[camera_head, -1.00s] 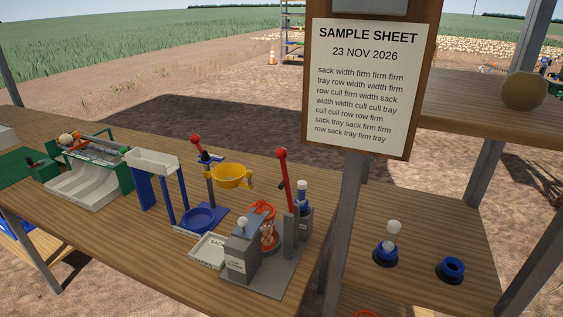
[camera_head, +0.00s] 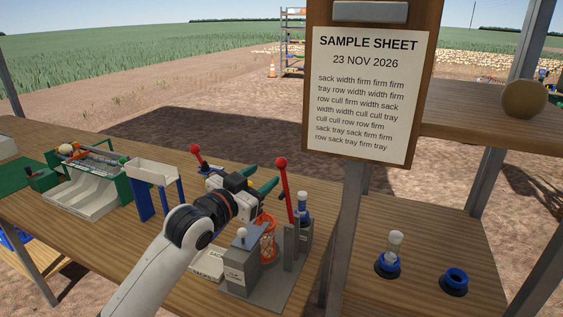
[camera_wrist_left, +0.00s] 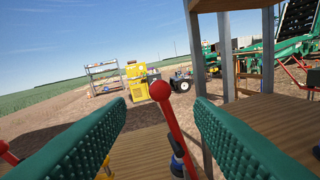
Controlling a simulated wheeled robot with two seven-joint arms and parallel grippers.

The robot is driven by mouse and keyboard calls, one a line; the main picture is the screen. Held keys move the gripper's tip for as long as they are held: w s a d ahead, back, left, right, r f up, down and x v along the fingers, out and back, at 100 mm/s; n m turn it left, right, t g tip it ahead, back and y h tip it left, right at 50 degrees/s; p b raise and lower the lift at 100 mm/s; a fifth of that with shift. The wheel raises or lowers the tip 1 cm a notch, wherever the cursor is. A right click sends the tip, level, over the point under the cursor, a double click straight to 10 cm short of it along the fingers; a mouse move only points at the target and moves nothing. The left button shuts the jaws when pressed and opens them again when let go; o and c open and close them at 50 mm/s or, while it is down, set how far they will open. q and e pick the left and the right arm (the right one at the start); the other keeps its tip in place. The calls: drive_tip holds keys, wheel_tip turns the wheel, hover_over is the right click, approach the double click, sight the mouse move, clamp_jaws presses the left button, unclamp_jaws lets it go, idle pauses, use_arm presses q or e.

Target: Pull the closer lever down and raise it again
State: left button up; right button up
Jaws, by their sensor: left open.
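The closer lever (camera_head: 285,190) is a red rod with a red ball on top. It stands nearly upright on the grey device (camera_head: 270,290) at the front of the bench. My left gripper (camera_head: 266,174) is open, its green fingers just left of the lever's upper part. In the left wrist view the lever (camera_wrist_left: 172,125) shows between the two spread green fingers, apart from both. The farther red lever (camera_head: 197,156) stands behind my gripper. My left arm hides the yellow bowl and blue dish. My right gripper is not in view.
An orange mesh basket (camera_head: 267,238) and a white-capped blue bottle (camera_head: 302,208) are close to the lever. A grey post (camera_head: 350,220) with the sample sheet (camera_head: 362,95) stands to the right. A blue stand (camera_head: 153,185) is to the left.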

sight(278, 165)
use_arm(q)
drive_tip(key=p+x, duration=0.1)
drive_tip(key=x, duration=0.8)
drive_tip(key=shift+c, duration=0.3)
clamp_jaws()
